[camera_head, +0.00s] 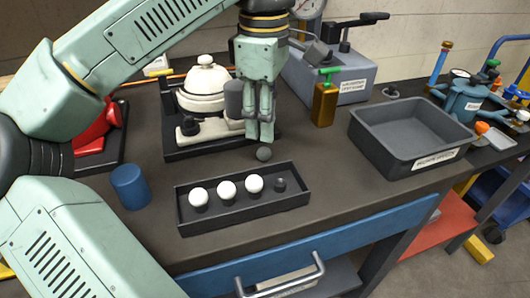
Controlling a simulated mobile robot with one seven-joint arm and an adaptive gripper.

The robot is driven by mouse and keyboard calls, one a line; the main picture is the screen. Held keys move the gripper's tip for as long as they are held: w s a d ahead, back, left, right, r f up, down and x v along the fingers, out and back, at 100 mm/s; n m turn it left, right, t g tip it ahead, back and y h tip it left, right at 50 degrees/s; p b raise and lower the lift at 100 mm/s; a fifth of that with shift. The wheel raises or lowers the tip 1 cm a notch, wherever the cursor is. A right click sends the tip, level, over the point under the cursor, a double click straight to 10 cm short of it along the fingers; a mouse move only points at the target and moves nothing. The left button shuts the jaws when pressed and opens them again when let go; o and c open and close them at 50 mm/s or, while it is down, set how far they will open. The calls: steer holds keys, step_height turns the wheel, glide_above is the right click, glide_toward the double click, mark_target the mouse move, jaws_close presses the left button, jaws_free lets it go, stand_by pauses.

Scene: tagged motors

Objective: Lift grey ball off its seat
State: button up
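A small dark grey ball (264,154) shows just below the tips of my gripper (263,138), behind the back wall of a black tray. I cannot tell whether the fingertips touch it or whether it rests on the bench. My gripper points down with its fingers close together. The black tray (245,214) holds three white balls, left (198,194), middle (227,189) and right (254,183), on dark seats in a row. A fourth dark seat (280,185) at the right end has no white ball on it.
A blue cylinder (130,187) stands left of the tray. A white and black device (205,92) stands behind my gripper. A brass block with a green handle (325,102) and a grey bin (412,172) stand to the right. Bare bench lies between tray and bin.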

mark_target(264, 148)
step_height(264, 148, down, 6)
steer(key=shift+f+p, duration=0.25)
steer(key=shift+p, duration=0.3)
steer(key=shift+c, duration=0.2)
steer(key=c, duration=0.6)
step_height(264, 148, up, 13)
steer(key=p, duration=0.3)
steer(key=shift+c, duration=0.2)
